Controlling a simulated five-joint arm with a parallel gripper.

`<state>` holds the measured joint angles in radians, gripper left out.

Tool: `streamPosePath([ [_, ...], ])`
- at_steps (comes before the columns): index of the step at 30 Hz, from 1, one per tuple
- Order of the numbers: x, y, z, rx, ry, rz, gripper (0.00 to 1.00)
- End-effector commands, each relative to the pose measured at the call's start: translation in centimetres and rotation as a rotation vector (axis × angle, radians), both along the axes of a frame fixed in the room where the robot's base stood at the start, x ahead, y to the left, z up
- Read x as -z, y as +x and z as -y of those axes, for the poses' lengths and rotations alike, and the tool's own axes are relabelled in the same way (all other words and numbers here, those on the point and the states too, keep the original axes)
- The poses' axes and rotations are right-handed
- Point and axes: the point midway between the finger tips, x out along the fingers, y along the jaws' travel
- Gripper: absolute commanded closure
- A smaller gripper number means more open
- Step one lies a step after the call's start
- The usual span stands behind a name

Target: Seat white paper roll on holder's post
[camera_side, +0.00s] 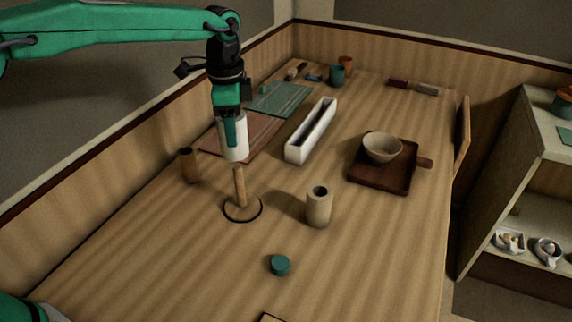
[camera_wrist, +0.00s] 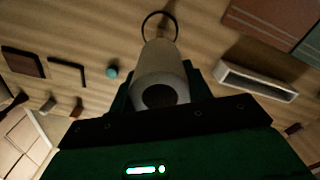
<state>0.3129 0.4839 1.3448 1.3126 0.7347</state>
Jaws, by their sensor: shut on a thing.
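The white paper roll (camera_side: 235,140) is upright in my gripper (camera_side: 236,130), which is shut on it. In the side view the roll hangs just above the top of the wooden post (camera_side: 239,187) and looks apart from it. The post stands on a round base (camera_side: 241,209) inside a dark ring on the table. In the wrist view the roll (camera_wrist: 159,62) fills the middle between the fingers, with its dark core hole toward the camera. The dark ring (camera_wrist: 147,32) shows beyond the roll's far end. The roll hides most of the holder there.
A beige hollow cylinder (camera_side: 318,209) stands right of the holder, a brown cup (camera_side: 189,166) left. A teal puck (camera_side: 279,265) lies in front. A white trough (camera_side: 312,133) and a dark board (camera_side: 404,185) with a bowl (camera_side: 382,148) are behind to the right.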

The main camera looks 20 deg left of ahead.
Motion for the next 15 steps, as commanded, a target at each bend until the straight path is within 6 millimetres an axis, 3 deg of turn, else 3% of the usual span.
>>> streamPosePath([
  [15, 1.3, 0.0, 0.0, 0.0, 0.001, 0.0, 0.8],
])
